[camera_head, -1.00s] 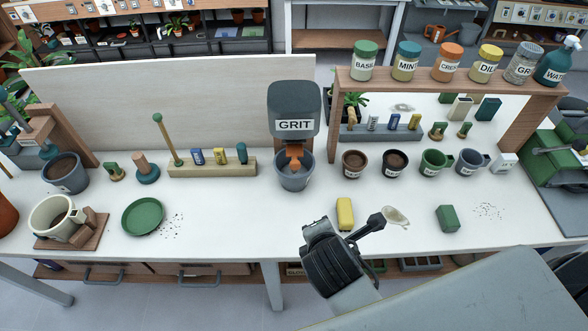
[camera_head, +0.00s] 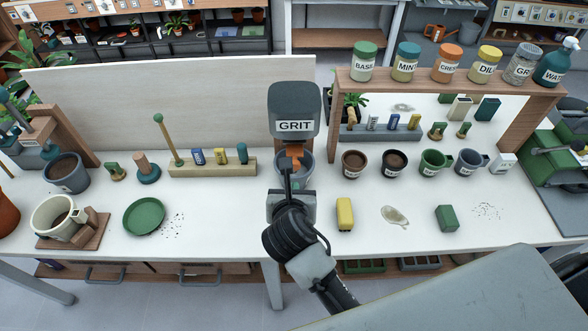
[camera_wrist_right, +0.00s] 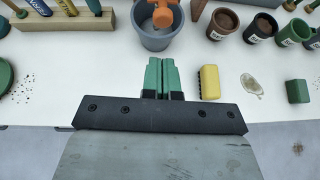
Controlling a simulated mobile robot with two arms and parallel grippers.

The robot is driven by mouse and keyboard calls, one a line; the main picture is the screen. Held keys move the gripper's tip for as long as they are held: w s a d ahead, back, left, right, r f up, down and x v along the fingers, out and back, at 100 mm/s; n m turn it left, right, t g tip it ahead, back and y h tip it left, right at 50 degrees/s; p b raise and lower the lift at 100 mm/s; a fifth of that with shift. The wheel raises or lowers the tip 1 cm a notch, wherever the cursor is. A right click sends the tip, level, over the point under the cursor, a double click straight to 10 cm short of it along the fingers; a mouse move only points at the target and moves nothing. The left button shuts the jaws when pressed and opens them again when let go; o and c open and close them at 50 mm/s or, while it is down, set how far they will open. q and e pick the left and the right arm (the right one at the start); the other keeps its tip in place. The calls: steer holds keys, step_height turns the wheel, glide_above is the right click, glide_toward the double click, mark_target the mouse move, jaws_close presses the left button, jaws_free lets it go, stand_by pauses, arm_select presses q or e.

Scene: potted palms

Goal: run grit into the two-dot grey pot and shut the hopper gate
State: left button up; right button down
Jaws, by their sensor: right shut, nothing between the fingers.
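The dark grey hopper (camera_head: 294,98) labelled GRIT stands at the back middle of the bench. Its orange gate (camera_head: 291,151) shows at its lower front, and also in the wrist view (camera_wrist_right: 163,15). A grey pot (camera_head: 307,168) stands upright below it, partly hidden by my arm; it shows better in the wrist view (camera_wrist_right: 153,42). I cannot make out dots on it or how much grit it holds. My right gripper (camera_head: 287,172) is in front of the pot and gate. Its green-tipped fingers (camera_wrist_right: 163,68) are shut and empty. My left gripper is out of view.
A yellow block (camera_head: 345,213), a pale spill (camera_head: 395,215) and a green block (camera_head: 447,218) lie to the right. Several small pots, such as a brown one (camera_head: 354,163), stand behind them. A green saucer (camera_head: 143,217) is left. The front-middle bench is clear.

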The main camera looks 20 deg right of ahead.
steer(key=w+d+f+p, duration=0.1)
steer(key=w+d, duration=0.1)
steer(key=w, duration=0.4)
steer(key=shift+f, duration=0.2)
steer(key=shift+d, duration=0.1)
